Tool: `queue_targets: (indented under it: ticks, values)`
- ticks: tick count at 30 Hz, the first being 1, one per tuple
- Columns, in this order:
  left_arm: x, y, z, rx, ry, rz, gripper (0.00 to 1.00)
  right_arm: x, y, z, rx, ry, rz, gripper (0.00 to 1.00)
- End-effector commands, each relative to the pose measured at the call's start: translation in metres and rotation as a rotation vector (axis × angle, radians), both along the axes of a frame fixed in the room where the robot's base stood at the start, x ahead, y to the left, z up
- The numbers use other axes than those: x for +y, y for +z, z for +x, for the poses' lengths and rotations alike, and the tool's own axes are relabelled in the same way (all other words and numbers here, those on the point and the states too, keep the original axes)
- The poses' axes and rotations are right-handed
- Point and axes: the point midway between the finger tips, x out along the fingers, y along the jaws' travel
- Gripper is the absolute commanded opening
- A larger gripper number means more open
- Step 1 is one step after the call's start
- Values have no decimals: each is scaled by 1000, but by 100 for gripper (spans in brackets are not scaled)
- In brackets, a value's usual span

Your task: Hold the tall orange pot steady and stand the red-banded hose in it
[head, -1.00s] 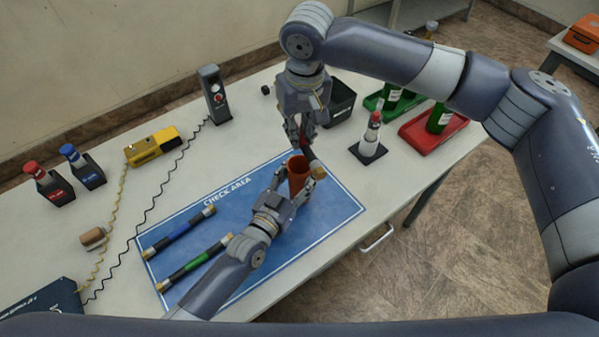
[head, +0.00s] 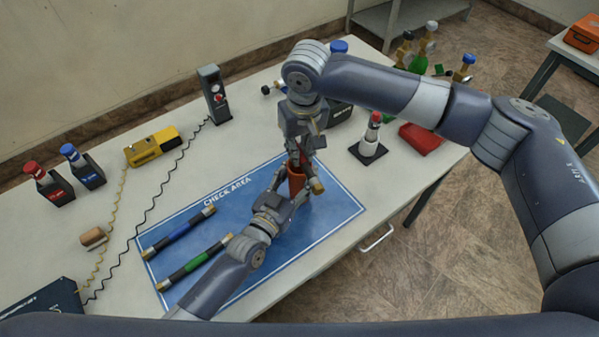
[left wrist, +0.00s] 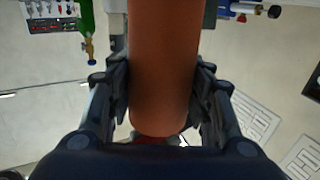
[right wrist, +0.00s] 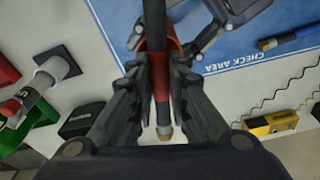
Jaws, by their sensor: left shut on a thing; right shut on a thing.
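The tall orange pot (head: 297,184) stands on the blue mat (head: 335,212). My left gripper (head: 283,192) is shut on it; the left wrist view shows the pot (left wrist: 163,70) between both fingers. My right gripper (head: 303,160) is just above the pot, shut on the red-banded hose. One brass end of the hose (head: 317,186) shows beside the pot. In the right wrist view the dark hose and its red band (right wrist: 161,88) cross in front of the orange rim (right wrist: 141,46). My fingers hide much of the hose, and I cannot tell whether any of it is inside the pot.
A blue-banded hose (head: 178,231) and a green-banded hose (head: 195,261) lie on the mat's left part. A white bottle with a red top (head: 371,135) stands on a dark pad. The mat's right corner is clear.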

Motion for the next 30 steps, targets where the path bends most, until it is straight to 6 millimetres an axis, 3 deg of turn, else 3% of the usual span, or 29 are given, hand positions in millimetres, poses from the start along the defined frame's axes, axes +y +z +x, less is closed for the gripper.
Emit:
queue_targets:
  ticks: [5,6,8,20,23,30]
  values:
    - [0,0,0,0,0,0,22,0,0,0,-1,0,0,0]
    - [0,0,0,0,0,0,22,0,1,0,-1,0,0,25]
    - [0,0,0,0,0,0,22,0,1,0,-1,0,0,39]
    - [0,0,0,0,0,0,22,0,4,0,0,-1,0,39]
    - [0,0,0,0,0,0,22,-1,15,-1,-1,-1,2,39]
    - [0,0,0,0,0,0,22,-3,65,-6,-3,0,2,39]
